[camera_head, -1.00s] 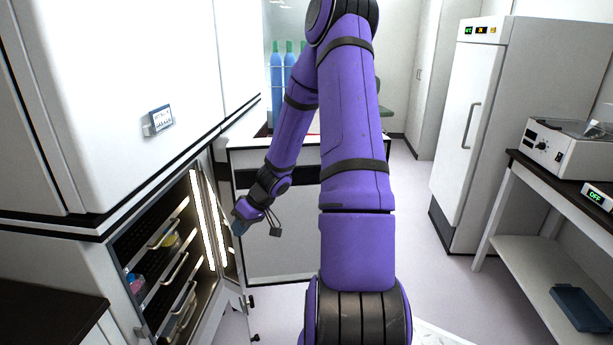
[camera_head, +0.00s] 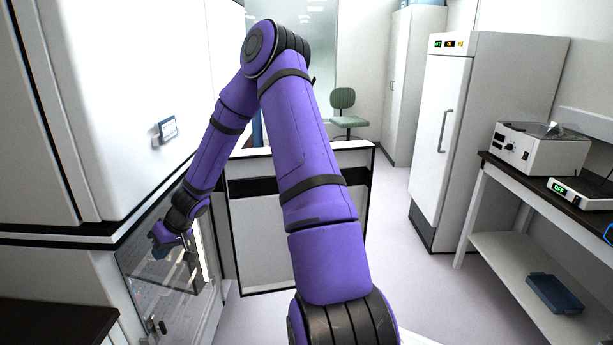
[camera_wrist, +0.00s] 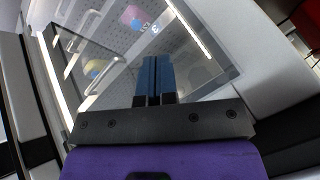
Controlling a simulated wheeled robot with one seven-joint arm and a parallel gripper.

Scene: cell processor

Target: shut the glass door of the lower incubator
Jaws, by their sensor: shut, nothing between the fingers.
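The glass door (camera_head: 150,288) of the lower incubator now lies across most of the lit chamber at lower left. In the wrist view the clear glass door (camera_wrist: 205,62) spans the shelves, with pink and yellow items visible through it. I cannot tell whether it is fully closed against the frame. My gripper (camera_head: 158,250) is at the glass, near its upper part; the fingers are partly hidden by the wrist. In the wrist view my gripper (camera_wrist: 155,72) has its blue fingers together, empty, pointing at the pane. A dark latch (camera_head: 157,326) shows low on the door.
The incubator's solid outer door (camera_head: 250,235) stands open beyond my arm. The upper incubator (camera_head: 120,70) is shut above. A dark counter (camera_head: 50,325) is at lower left. A white refrigerator (camera_head: 440,140) and a bench (camera_head: 505,175) stand right, with clear floor between.

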